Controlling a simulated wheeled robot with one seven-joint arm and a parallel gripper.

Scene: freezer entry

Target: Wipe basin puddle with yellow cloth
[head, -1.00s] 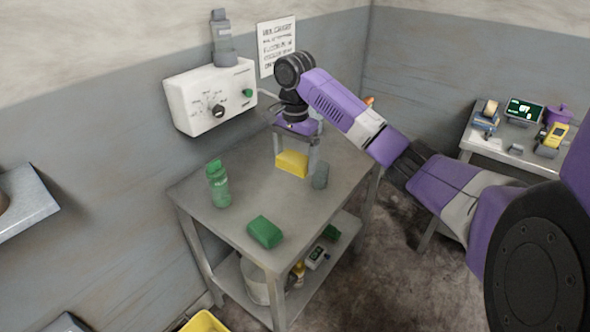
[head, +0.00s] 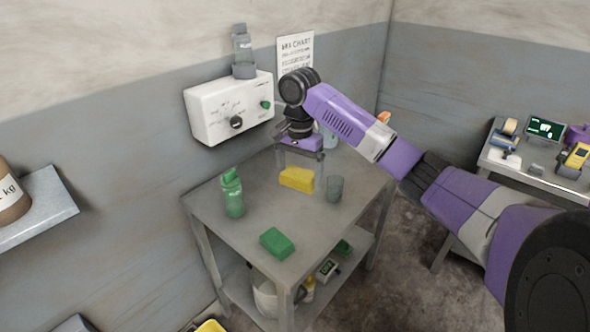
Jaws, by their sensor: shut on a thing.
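The yellow cloth (head: 297,179) shows as a yellow block at table height near the back of the grey metal table (head: 225,222). My gripper (head: 300,176) points down from above, with its two fingers on either side of the cloth, shut on it. I cannot tell whether the cloth touches the tabletop or is slightly above it. No basin and no puddle can be made out in this view.
A green bottle (head: 233,194), a green block (head: 277,243) and a grey cup (head: 334,188) stand on the table around my gripper. A white control box (head: 230,108) is on the wall behind. A second table (head: 520,168) with several items is at the right.

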